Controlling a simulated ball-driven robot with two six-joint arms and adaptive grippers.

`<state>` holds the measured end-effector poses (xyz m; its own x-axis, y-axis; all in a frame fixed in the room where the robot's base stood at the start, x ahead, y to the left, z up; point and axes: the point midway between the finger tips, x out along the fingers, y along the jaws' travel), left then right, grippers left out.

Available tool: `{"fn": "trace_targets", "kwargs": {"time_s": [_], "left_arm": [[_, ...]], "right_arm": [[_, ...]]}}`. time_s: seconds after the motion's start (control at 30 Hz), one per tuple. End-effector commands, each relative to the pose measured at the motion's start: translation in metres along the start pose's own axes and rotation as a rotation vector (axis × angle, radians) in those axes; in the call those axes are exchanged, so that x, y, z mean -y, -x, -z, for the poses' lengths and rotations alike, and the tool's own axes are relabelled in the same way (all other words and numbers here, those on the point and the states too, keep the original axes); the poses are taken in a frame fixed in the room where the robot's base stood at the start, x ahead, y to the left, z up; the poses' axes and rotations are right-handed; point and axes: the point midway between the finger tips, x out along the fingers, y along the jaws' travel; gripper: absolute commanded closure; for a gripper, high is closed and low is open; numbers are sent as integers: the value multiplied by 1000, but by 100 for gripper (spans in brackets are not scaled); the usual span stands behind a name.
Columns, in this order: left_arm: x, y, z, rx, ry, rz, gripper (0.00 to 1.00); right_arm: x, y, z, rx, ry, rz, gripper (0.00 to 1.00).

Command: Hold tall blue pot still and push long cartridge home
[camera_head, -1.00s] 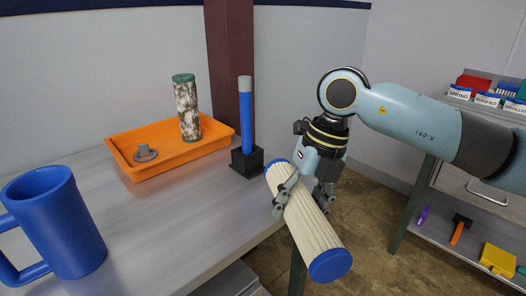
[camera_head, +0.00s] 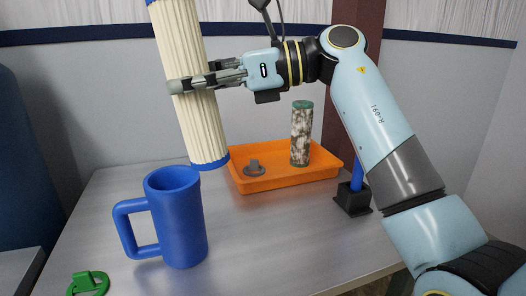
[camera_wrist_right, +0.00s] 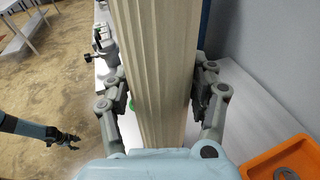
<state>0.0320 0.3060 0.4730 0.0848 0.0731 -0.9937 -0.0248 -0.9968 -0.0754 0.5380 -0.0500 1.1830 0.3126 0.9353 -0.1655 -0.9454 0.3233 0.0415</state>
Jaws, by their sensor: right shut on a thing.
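The tall blue pot (camera_head: 180,222) stands upright on the metal table, its handle to the left. The long cartridge (camera_head: 197,110), cream and pleated with a blue lower end cap, is held above the table, slightly tilted. Its lower end is near the pot's rim, a little to the right in the head view; I cannot tell whether they touch. My right gripper (camera_head: 190,82) is shut around the cartridge, whose pleated body fills the right wrist view (camera_wrist_right: 158,70). The cartridge's top is out of frame. My left gripper (camera_wrist_right: 70,140) is small and far off in the wrist view, away from the pot.
An orange tray (camera_head: 290,184) behind the pot holds a dirty used cartridge (camera_head: 301,135) and a grey part (camera_head: 255,168). A black stand (camera_head: 352,200) with a blue rod is at the right. A green object (camera_head: 88,284) lies at the front left.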

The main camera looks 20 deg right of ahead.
Motion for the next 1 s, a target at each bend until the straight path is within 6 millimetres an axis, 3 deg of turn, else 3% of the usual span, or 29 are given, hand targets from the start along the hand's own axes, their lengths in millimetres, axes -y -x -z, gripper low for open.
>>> {"fn": "trace_targets", "kwargs": {"time_s": [0.03,0.1,0.3,0.43,0.77,1.0], "left_arm": [[0,0,0,0,0,0,60],[0,0,0,0,0,0,60],[0,0,0,0,0,0,60],[0,0,0,0,0,0,60],[0,0,0,0,0,0,60],[0,0,0,0,0,0,60]], "right_arm": [[-2,-9,-21,45,18,-36,79],[-6,-19,-43,91,33,-76,79],[-15,-33,-78,156,52,-127,79],[-16,-35,-79,164,53,-133,79],[-15,-38,-54,163,52,-133,79],[-14,-39,-53,162,53,-132,79]]}}
